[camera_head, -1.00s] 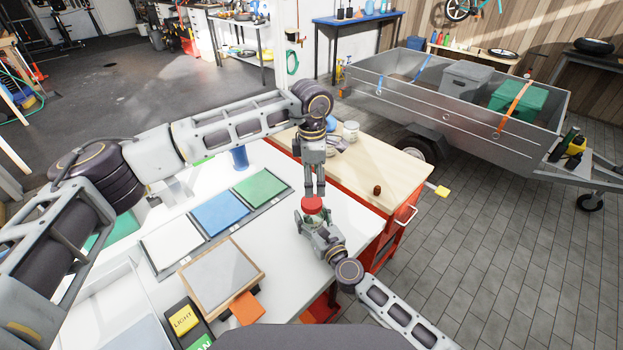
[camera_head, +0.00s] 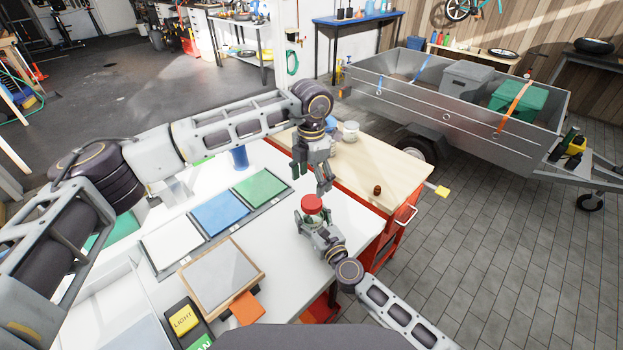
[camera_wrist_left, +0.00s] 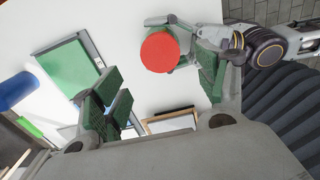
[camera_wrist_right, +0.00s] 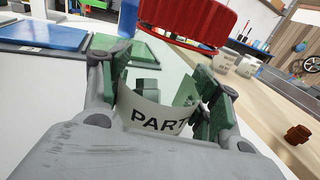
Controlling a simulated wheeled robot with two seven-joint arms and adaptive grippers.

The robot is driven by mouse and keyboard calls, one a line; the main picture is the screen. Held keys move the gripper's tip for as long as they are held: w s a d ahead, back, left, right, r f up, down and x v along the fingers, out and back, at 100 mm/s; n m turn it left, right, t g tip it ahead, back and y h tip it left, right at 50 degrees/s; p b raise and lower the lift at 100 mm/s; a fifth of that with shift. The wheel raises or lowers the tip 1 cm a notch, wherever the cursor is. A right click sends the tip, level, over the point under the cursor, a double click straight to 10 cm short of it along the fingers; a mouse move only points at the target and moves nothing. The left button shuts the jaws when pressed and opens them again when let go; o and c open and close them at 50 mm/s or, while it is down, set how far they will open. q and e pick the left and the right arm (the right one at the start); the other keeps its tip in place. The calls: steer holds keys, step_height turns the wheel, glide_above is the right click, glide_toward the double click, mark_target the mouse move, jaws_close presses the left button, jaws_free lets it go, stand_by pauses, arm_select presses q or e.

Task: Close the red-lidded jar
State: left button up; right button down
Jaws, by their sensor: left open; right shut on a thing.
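The jar shows in the right wrist view as a pale body (camera_wrist_right: 152,117) with the letters "PART" and a red lid (camera_wrist_right: 185,20) at its top. In the head view the red lid (camera_head: 312,204) sits on top, at my right gripper (camera_head: 311,220), which is shut around the jar's body. My left gripper (camera_head: 325,189) is open and empty, just above and behind the lid. In the left wrist view the red lid (camera_wrist_left: 160,52) lies beyond and between the open fingers, apart from them. Whether the lid is seated fully cannot be told.
White, blue (camera_head: 220,213) and green (camera_head: 261,187) mats lie left of the jar on the white table. A wood-framed panel (camera_head: 215,276) lies nearer. A wooden-topped red cart (camera_head: 375,165) stands behind, with a small brown object (camera_head: 377,190) and a white container (camera_head: 351,131).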

mark_target(312, 201)
arm_select(q)
steer(key=shift+f, duration=0.1)
stand_by(0.4)
steer(key=shift+f, duration=3.95)
steer(key=c, duration=1.1)
steer(key=o, duration=1.2)
steer(key=shift+r, duration=0.15)
